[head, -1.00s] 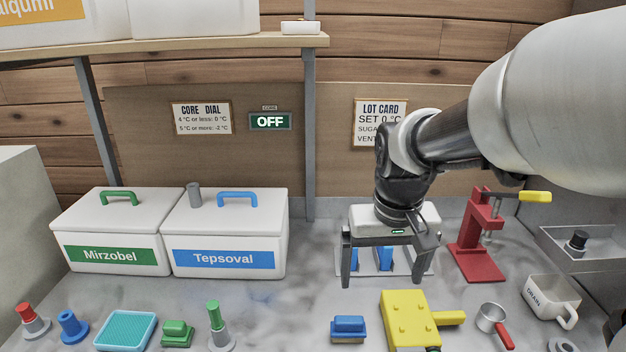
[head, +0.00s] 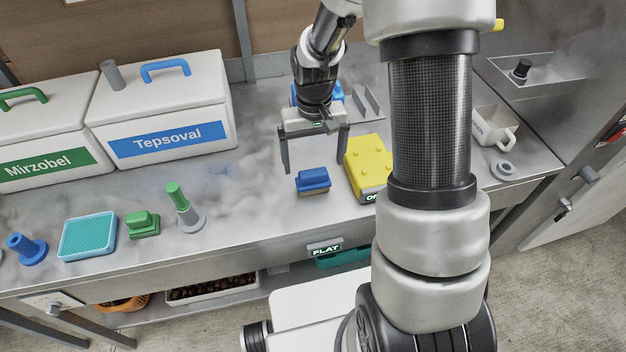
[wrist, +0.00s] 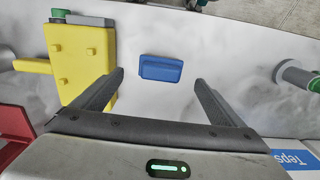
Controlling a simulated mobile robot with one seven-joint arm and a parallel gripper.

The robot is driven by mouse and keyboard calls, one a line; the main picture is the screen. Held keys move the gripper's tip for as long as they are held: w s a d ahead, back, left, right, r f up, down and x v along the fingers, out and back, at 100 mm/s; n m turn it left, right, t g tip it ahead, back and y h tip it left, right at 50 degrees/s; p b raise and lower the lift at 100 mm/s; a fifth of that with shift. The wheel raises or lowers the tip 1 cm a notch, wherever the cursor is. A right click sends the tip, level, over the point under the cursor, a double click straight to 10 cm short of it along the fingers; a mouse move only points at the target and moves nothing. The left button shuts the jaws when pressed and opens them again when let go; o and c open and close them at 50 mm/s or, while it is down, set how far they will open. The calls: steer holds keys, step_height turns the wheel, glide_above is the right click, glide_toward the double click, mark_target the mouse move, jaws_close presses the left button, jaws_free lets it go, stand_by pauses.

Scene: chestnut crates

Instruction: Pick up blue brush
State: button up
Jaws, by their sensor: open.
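The blue brush (head: 313,179) lies on the grey bench top in the head view, left of the yellow block-like device. It has a blue top and a tan underside. In the wrist view the brush (wrist: 161,68) lies beyond the fingertips, between their lines and apart from both. My gripper (head: 315,165) is open and empty, fingers spread, behind and above the brush in the head view. It also shows in the wrist view (wrist: 158,80).
The yellow device (head: 367,160) stands close right of the brush. A green brush (head: 143,223), a green-handled tool (head: 183,205) and a teal tray (head: 89,236) lie to the left. White Tepsoval (head: 165,105) and Mirzobel (head: 42,130) crates stand behind. Bench around the brush's left is clear.

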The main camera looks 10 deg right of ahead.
mark_target(313, 172)
steer(key=shift+f, duration=3.05)
steer(key=c, duration=1.2)
